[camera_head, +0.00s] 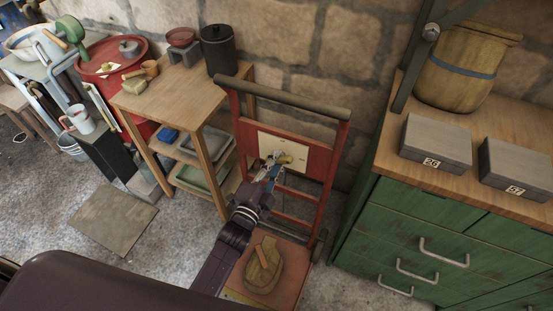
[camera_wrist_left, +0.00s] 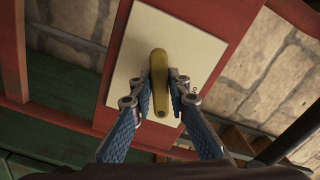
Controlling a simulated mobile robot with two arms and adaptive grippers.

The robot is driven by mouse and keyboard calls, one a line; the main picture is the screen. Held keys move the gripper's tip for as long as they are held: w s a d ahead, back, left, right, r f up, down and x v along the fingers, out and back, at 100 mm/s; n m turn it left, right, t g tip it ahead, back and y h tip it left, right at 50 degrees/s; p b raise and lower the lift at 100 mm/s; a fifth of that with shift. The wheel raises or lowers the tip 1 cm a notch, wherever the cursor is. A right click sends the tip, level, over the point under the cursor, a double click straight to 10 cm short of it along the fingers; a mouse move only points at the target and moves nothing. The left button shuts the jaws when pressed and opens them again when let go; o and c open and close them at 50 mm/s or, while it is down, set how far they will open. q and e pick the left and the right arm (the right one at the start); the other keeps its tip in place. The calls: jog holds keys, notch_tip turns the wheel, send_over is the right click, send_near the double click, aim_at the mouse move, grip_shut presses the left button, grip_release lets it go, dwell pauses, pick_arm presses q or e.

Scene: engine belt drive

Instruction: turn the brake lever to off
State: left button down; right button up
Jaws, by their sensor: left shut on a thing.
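The brake lever (camera_head: 285,158) is a short yellow bar on a cream plate (camera_head: 299,149). The plate is fixed to the red crosspiece of an upright red hand truck (camera_head: 321,158). In the left wrist view the lever (camera_wrist_left: 158,62) runs nearly up and down the picture, with the plate (camera_wrist_left: 134,52) behind it. My left gripper (camera_head: 271,170) reaches up to the plate. Its fingers (camera_wrist_left: 161,90) are closed on both sides of the lever. In the head view the gripper hides part of the lever. My right gripper is not in view.
A wooden table (camera_head: 178,98) stands left of the hand truck, and a green drawer cabinet (camera_head: 430,235) stands at the right. A round wooden object (camera_head: 264,268) sits on the hand truck's base below my left arm. A stone wall is behind.

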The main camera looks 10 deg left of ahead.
pick_arm(q)
jog(key=n, duration=0.3)
jog(key=shift+n+p, duration=0.3)
jog(key=shift+p, duration=0.1)
jog(key=n, duration=0.3)
jog(key=shift+d+f+n+p, duration=0.1)
jog(key=shift+n+p, duration=0.2)
jog(key=n, duration=0.5)
jog(key=shift+s+d+f+p, duration=0.1)
jog(key=shift+p, duration=0.2)
jog(key=shift+n, duration=0.4)
jog(key=c, duration=1.9)
grip_release()
jog(key=s, duration=0.4)
jog(key=s+a, duration=0.1)
jog(key=s, duration=0.3)
jog(key=s+a, duration=0.1)
jog(key=s, duration=0.2)
jog(key=shift+s+a, duration=0.15)
jog(key=shift+s, duration=0.25)
